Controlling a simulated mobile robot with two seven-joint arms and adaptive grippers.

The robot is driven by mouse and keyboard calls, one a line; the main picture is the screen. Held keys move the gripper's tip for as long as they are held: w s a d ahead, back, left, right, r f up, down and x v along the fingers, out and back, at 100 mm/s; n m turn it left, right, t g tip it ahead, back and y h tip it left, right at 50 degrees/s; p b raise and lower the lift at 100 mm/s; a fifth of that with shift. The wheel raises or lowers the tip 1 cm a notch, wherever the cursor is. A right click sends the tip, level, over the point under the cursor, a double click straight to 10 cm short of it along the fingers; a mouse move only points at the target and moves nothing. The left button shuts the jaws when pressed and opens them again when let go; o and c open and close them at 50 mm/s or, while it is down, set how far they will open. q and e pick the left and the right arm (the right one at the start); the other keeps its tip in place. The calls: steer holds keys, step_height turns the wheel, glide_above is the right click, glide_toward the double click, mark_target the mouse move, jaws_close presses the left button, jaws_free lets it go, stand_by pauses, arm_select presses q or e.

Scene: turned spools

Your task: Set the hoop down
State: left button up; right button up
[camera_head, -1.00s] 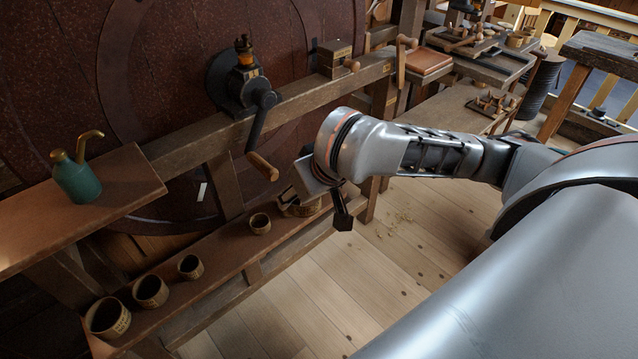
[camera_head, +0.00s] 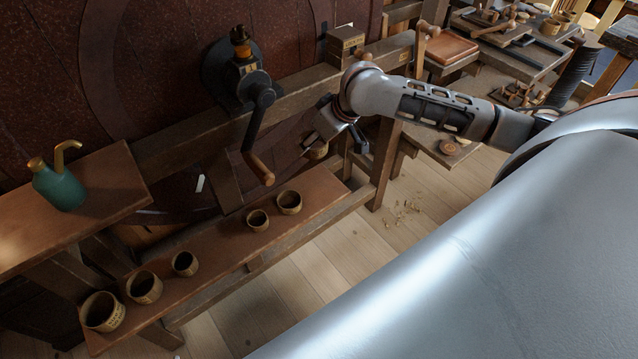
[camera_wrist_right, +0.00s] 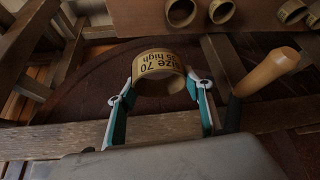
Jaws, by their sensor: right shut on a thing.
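The hoop (camera_wrist_right: 160,66) is a tan ring with dark lettering, "size 70" and "35 high", in the right wrist view. My right gripper (camera_wrist_right: 160,86) is shut on it, one green-padded finger at each side. In the head view the hoop (camera_head: 318,151) is mostly hidden behind my right gripper (camera_head: 338,138), close to the bench rail and right of the crank handle. It is held in the air, apart from the low shelf (camera_head: 222,262). My left gripper is in neither view.
Several similar hoops stand along the shelf, the nearest-to-gripper one (camera_head: 289,202) at its far part. A crank with a wooden handle (camera_head: 258,168) juts out beside the held hoop. A green oil can (camera_head: 60,185) stands on a board at left. Bare shelf lies beyond the hoops.

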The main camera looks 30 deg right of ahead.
steer(key=shift+n, duration=0.3)
steer(key=d+f, duration=0.1)
steer(key=f, duration=0.5)
steer(key=w+d+f, duration=0.1)
steer(key=f, duration=0.6)
steer(key=w+d+f, duration=0.1)
steer(key=f, duration=0.6)
steer(key=shift+d+f, duration=0.15)
steer(key=shift+f, duration=0.1)
steer(key=o, duration=0.7)
steer(key=shift+w+f, duration=0.1)
